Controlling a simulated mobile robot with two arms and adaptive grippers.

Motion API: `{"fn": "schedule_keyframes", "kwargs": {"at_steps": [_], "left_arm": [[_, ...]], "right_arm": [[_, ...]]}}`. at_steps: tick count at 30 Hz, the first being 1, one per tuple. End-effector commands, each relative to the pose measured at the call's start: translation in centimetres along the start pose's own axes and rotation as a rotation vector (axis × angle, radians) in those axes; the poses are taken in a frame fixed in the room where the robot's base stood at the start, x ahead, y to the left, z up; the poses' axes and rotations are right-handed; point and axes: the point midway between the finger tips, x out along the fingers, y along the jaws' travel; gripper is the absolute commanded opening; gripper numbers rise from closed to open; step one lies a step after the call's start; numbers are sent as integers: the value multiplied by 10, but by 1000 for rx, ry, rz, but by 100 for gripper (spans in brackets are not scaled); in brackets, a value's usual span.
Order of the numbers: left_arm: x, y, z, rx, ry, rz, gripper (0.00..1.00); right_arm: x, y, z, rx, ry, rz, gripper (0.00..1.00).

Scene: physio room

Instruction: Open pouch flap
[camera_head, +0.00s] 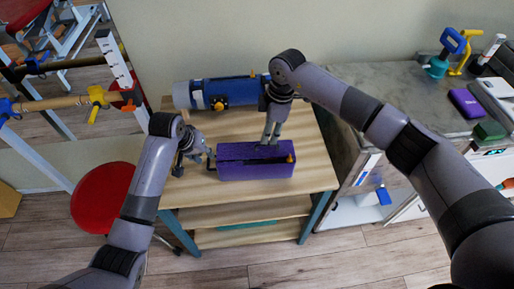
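The purple pouch (255,172) is a box-like block on the wooden table, with a dark band or gap along its upper face and a small orange-yellow knob (291,158) at its right end. My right gripper (271,144) points down over the pouch's back edge; its fingertips are at or just above the top. I cannot tell if they touch it. My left gripper (209,158) is beside the pouch's left end, near a small dark piece there. The fingers of both grippers are too small to tell whether they are open or shut.
A blue roll (232,92) with grey ends lies behind the pouch on the wooden table (312,176). A red stool (103,196) stands left. A grey counter (400,85) at right carries a purple block (466,103) and other items. The table's right front is clear.

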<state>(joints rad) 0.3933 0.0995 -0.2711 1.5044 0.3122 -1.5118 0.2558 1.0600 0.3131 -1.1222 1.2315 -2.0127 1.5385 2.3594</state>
Motion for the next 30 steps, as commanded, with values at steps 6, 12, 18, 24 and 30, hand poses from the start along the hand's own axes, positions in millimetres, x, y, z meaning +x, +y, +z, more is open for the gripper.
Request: {"fn": "schedule_keyframes", "kwargs": {"at_steps": [6, 12, 18, 24, 30], "left_arm": [[11, -2, 4, 0, -1, 0, 25], [20, -4, 7, 0, -1, 0, 25], [30, -6, 10, 0, -1, 0, 25], [39, -8, 13, -1, -1, 0, 25], [45, -9, 14, 0, 0, 0, 25]], "right_arm": [[0, 0, 0, 0, 0, 0, 27], [0, 0, 0, 0, 0, 0, 27], [0, 0, 0, 0, 0, 0, 27], [0, 0, 0, 0, 0, 0, 27], [0, 0, 0, 0, 0, 0, 27]]}}
